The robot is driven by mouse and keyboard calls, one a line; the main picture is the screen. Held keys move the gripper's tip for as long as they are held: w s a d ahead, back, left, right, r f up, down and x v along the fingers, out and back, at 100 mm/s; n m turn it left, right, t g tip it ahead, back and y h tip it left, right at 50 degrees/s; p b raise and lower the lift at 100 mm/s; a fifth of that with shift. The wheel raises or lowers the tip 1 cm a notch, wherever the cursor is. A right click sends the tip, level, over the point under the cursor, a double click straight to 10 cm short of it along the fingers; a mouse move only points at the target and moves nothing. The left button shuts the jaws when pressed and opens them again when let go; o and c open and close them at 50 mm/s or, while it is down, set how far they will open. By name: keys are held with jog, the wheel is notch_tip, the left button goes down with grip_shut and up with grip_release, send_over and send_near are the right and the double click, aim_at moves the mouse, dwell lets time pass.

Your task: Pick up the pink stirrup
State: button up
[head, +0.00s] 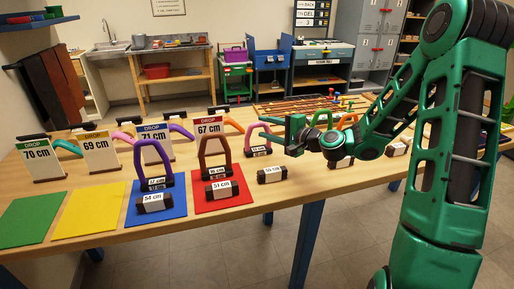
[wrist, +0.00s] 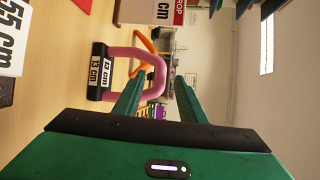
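The pink stirrup (wrist: 140,54) is an arch on a black base with a white label, seen in the wrist view just beyond my fingertips. Its rounded top shows between the two fingertips in that picture. In the head view the pink stirrup (head: 249,131) stands on the table, right of the red mat and partly behind my fingers. My gripper (head: 264,129) is open, with its fingers pointing left at the stirrup's upper part. The gripper (wrist: 158,80) also looks open and empty in the wrist view. Whether a finger touches the arch cannot be told.
A black labelled block (head: 272,174) lies in front of my gripper. Drop signs (head: 210,127) stand behind. Green (head: 32,220) and yellow (head: 90,210) mats are bare.

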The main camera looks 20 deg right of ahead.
aim_at(260, 126)
jog(key=shift+x, duration=2.3)
grip_shut()
